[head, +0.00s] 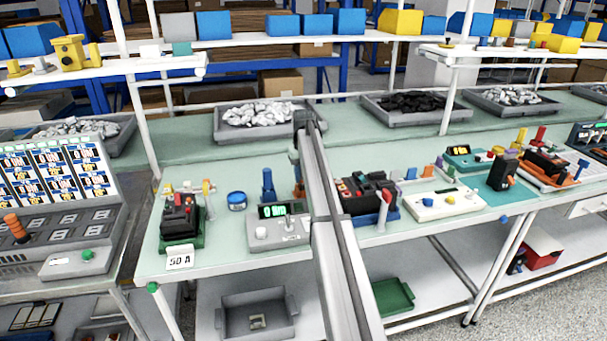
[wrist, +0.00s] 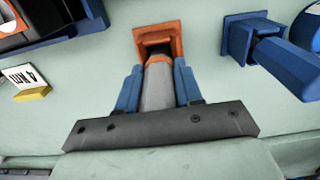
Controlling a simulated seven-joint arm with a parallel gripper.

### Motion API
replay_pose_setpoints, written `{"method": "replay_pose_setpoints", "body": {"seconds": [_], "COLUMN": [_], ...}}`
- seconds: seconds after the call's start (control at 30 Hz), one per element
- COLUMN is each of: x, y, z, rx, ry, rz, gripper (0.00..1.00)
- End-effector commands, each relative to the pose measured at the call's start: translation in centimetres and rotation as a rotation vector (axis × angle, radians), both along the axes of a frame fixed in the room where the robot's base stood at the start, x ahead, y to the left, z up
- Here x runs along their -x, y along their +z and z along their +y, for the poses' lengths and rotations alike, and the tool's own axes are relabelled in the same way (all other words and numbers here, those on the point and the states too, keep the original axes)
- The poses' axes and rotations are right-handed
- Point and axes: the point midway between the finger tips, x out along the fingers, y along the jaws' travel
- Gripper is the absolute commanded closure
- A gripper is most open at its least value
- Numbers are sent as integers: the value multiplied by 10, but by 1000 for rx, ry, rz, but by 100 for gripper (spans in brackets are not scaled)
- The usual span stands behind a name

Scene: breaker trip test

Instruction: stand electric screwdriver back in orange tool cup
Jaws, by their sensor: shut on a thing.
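The orange tool cup (wrist: 176,27) is in the upper middle of the wrist view, with a square rim and a dark inside. My gripper (wrist: 158,90) is shut on the grey electric screwdriver (wrist: 158,88), which has an orange band. Its blue fingers press on both sides of the body. The screwdriver's far end overlaps the cup's opening; I cannot tell how deep it sits. In the head view the cup (head: 299,190) shows small on the bench, right of a blue holder, with my gripper (head: 296,160) just above it, partly hidden by my arm.
A blue holder with a blue tool (head: 268,185) stands close to the left of the cup. A grey meter box (head: 278,230) is in front. A black breaker on a blue base (head: 366,195) is to the right, and a blue round tin (head: 237,201) is further left.

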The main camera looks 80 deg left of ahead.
Motion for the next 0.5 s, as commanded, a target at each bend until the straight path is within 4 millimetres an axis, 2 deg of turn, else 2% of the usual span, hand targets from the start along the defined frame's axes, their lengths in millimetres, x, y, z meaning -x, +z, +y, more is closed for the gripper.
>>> {"method": "replay_pose_setpoints", "body": {"seconds": [0.33,0.37,0.5], "x": [0,0,0], "y": [-6,-6,-6], "z": [0,0,0], "rx": [-1,-1,-1], "ry": [0,0,0], "rz": [0,0,0], "gripper": [95,62,48]}}
